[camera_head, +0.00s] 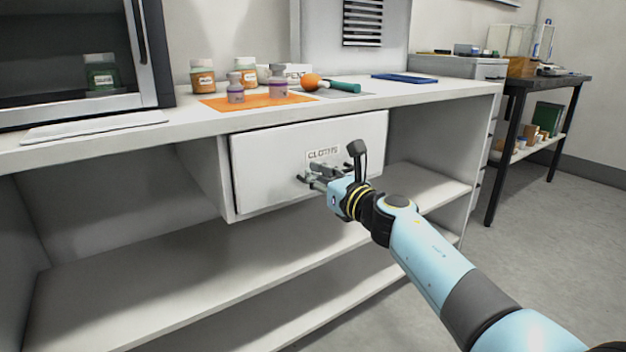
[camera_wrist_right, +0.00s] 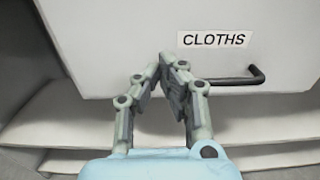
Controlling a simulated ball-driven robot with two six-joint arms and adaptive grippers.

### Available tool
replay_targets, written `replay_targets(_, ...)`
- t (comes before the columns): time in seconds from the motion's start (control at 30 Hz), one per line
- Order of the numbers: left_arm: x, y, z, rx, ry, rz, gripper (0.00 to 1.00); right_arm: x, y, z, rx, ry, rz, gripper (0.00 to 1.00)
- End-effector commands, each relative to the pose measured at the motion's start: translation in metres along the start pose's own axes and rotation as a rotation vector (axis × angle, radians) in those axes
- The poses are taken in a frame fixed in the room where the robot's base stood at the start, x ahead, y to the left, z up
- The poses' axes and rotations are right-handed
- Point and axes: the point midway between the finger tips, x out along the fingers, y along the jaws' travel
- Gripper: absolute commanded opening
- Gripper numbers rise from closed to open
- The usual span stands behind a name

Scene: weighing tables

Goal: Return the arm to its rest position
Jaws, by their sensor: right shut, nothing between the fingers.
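My right arm (camera_head: 428,252) reaches in from the lower right in the head view. Its gripper (camera_head: 312,180) is in front of the white drawer (camera_head: 265,165) labelled CLOTHS, near the drawer's dark handle. In the right wrist view the gripper (camera_wrist_right: 168,62) has its fingertips together with nothing between them. There the handle (camera_wrist_right: 258,78) lies to the right of the fingers, apart from them. The drawer front (camera_wrist_right: 110,40) fills the upper part of that view. Whether the fingertips touch the drawer front I cannot tell. My left gripper does not show.
The counter (camera_head: 420,92) above the drawer carries several jars, an orange mat (camera_head: 215,104), a green-handled tool (camera_head: 344,87) and a blue flat item (camera_head: 404,78). Open shelves (camera_head: 200,262) lie below the drawer. A dark table (camera_head: 560,84) stands at the right, with free floor (camera_head: 560,230) before it.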

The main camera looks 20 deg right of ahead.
Motion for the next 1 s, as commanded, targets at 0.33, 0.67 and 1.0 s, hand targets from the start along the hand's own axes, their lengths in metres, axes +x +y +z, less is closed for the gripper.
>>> replay_targets(0.33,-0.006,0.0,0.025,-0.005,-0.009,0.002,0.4,-0.068,0.001,0.003,0.0,0.0,0.001,0.0)
replay_targets(0.67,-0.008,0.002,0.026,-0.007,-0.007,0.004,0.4,-0.093,0.001,0.0,0.002,0.003,0.001,0.0)
replay_targets(1.0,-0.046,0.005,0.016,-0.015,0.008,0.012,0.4,-0.206,0.019,-0.142,0.429,0.289,-0.132,0.0)
